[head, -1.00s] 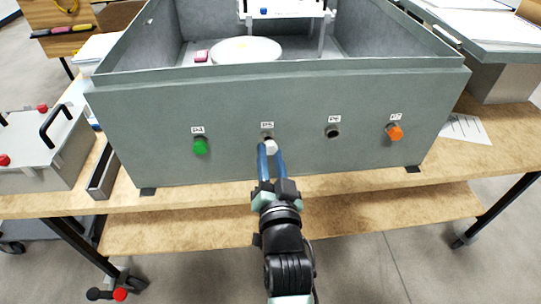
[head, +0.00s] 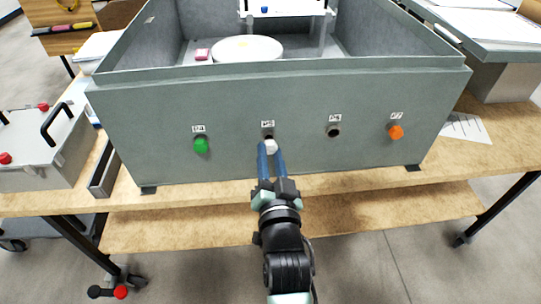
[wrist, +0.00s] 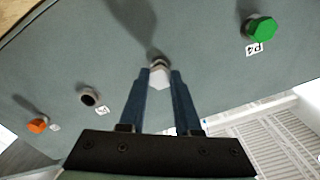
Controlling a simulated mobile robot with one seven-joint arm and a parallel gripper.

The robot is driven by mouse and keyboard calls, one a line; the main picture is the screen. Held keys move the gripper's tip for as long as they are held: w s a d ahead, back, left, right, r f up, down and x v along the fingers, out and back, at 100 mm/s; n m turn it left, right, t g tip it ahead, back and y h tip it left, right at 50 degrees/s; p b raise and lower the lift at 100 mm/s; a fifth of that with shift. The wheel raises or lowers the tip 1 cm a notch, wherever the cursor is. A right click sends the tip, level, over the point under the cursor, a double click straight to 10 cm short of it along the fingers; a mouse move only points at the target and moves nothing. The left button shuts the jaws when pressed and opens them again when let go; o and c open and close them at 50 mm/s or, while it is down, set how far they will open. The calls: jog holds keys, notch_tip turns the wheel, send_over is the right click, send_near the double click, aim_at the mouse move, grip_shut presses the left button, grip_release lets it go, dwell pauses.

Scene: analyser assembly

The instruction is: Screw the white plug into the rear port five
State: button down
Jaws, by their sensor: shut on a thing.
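The white plug (head: 271,146) is at the rear port under the label P5 (head: 267,124), on the grey box's near wall. It also shows in the wrist view (wrist: 159,78), between the blue fingertips and in front of the port's metal collar (wrist: 158,62). My gripper (head: 270,148) is shut on the white plug, one finger on each side. The plug meets or nearly meets the collar; how deep it sits cannot be told.
A green plug (head: 201,145) sits in P4 on the left and an orange plug (head: 396,132) in P7 on the right. The port P6 (head: 333,132) is open and empty. The box stands on a wooden bench (head: 330,181). A grey case (head: 40,150) stands at left.

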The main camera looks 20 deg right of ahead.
jog(key=shift+w+d, duration=0.2)
jog(key=shift+w, duration=0.4)
dwell(0.6)
jog(key=c, duration=1.1)
grip_release()
grip_shut()
jog(key=shift+r+m+p, duration=0.25)
jog(key=shift+m+p, duration=0.4)
jog(key=shift+m, duration=0.35)
jog(key=m+p, duration=0.2)
jog(key=m, duration=0.1)
jog(key=shift+m+p, duration=0.3)
jog(key=shift+m, duration=0.1)
jog(key=m+p, duration=0.3)
jog(key=m, duration=0.3)
jog(key=m+p, duration=0.1)
jog(key=m, duration=0.4)
jog(key=shift+m, duration=0.4)
jog(key=m, duration=0.6)
jog(key=shift+d+m+p, duration=0.1)
jog(key=shift+m+p, duration=0.2)
jog(key=shift+p, duration=0.05)
